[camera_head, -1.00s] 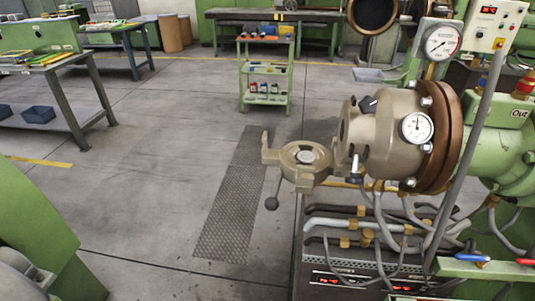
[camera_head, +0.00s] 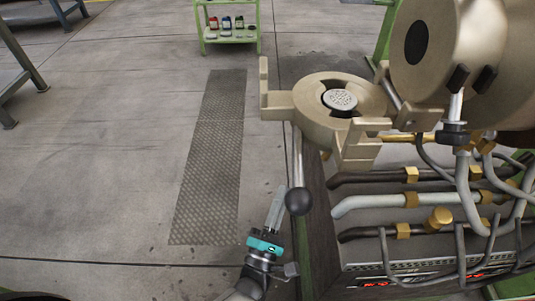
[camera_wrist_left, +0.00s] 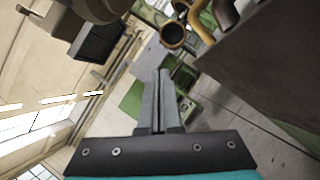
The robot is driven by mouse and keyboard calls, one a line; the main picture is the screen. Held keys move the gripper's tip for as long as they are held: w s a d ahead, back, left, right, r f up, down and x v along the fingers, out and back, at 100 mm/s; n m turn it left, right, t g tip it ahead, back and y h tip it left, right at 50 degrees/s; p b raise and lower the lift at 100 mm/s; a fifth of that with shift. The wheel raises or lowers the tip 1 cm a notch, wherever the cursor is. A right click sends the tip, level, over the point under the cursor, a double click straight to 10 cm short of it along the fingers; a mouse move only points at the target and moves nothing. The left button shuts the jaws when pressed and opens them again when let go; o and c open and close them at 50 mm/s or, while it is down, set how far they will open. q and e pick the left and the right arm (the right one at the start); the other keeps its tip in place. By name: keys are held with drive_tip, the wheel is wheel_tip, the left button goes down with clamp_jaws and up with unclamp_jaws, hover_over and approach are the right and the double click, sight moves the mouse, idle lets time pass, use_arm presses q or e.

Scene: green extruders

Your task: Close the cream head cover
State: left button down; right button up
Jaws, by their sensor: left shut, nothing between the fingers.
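The cream head cover (camera_head: 305,108) is a round ring with lugs and a perforated disc in its middle. It stands swung open to the left of the cream extruder head (camera_head: 445,45), joined near the head's lower left. A metal handle with a dark ball knob (camera_head: 298,201) hangs down from the cover. My left gripper (camera_head: 276,208) is shut and empty, pointing up just left of the ball knob; I cannot tell whether they touch. Its shut fingers also show in the left wrist view (camera_wrist_left: 160,100). My right gripper is not in view.
Grey pipes (camera_head: 400,202) with brass fittings run below the head, at the right. A green trolley (camera_head: 229,28) stands at the back. The floor around the metal floor plate (camera_head: 210,155) is clear.

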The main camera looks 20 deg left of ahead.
use_arm(q)
drive_tip(key=w+a+r+n+t+y+b, duration=0.1)
drive_tip(key=w+a+r+n+t+y, duration=0.1)
drive_tip(key=r+n+y, duration=0.2)
drive_tip(key=w+a+r+n+t+y+b, duration=0.2)
drive_tip(key=r+n+y, duration=0.3)
drive_tip(key=r+n, duration=0.6)
drive_tip(key=shift+w+a+r, duration=0.15)
drive_tip(key=shift+r, duration=0.65)
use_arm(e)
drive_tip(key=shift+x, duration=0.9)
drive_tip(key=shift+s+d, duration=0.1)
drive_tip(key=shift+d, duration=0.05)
use_arm(q)
drive_tip(key=shift+r, duration=0.1)
